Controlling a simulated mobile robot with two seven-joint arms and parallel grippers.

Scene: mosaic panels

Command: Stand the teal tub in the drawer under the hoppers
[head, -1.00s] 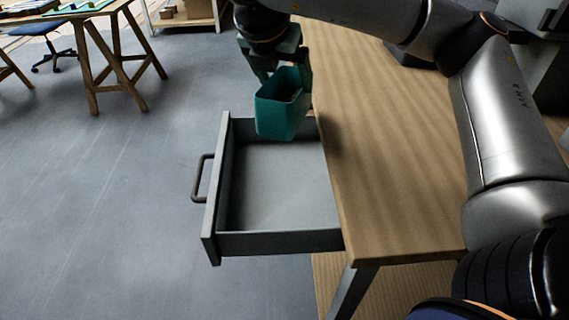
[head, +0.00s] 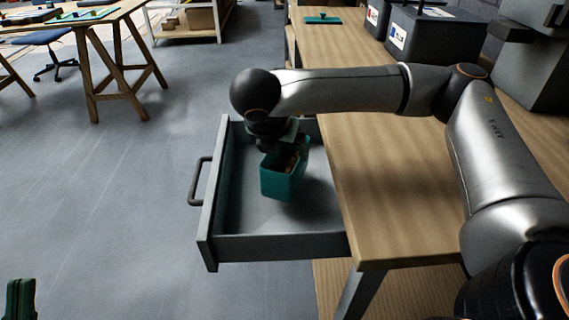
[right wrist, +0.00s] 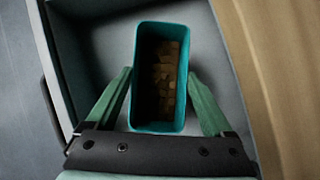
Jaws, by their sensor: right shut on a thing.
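The teal tub (head: 282,182) is upright inside the open grey drawer (head: 275,247), toward its right side. I cannot tell whether its base touches the drawer floor. It holds small tan pieces, seen from above in the right wrist view (right wrist: 160,127). My right gripper (right wrist: 160,85) is shut on the tub, a green finger on each side; in the head view my arm partly hides it. The hoppers (head: 435,38) are dark grey boxes with white labels at the back of the bench. A green part of my left gripper (head: 20,299) shows at the lower left corner; its jaw state is unclear.
The wooden bench top (head: 385,215) lies right of the drawer and is mostly clear. The drawer handle (head: 199,181) sticks out to the left. A flat teal item (head: 323,19) lies at the bench's far end. Open floor (head: 100,190) lies to the left.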

